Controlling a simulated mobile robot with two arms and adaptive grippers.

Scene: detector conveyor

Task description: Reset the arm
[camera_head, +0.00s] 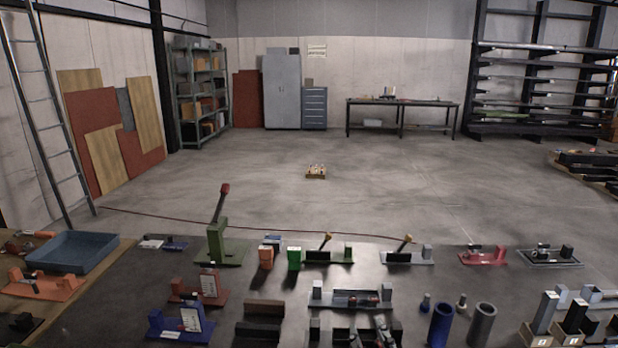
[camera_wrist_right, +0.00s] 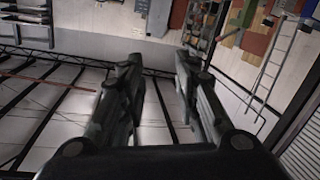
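That view looks out at the room's walls and roof beams, turned over, with no table object near the fingers. My left gripper is in neither view.
The table holds a green lever press (camera_head: 220,240), a blue tray (camera_head: 72,252), a blue cylinder (camera_head: 441,325), a grey cylinder (camera_head: 481,324) and several small fixtures. Open floor (camera_head: 400,190) lies beyond. A ladder (camera_head: 50,115) leans at left.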

